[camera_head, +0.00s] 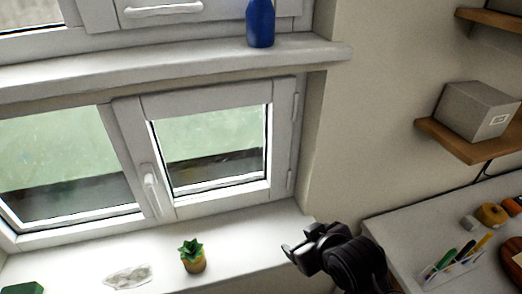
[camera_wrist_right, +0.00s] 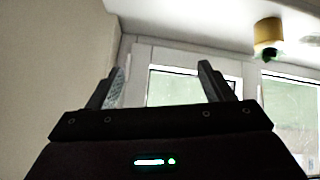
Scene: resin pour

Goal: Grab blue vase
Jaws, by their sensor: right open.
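The blue vase (camera_head: 260,24) stands on the upper white ledge (camera_head: 180,66) in the head view, near the ledge's right end. Its top is cut off by the picture edge. My right gripper (camera_head: 297,243) is well below the vase and a little to its right, over the right end of the lower sill. It is open and empty. The wrist view also shows the right gripper (camera_wrist_right: 163,72) with its fingers apart and nothing between them. The vase does not show in the wrist view. My left gripper is not in view.
A small potted plant (camera_head: 193,260) stands on the lower sill (camera_head: 238,242), left of my right gripper. A crumpled clear item (camera_head: 128,276) lies farther left. A grey box (camera_head: 478,110) sits on a wall shelf. A white desk (camera_head: 405,222) with pens stands at right.

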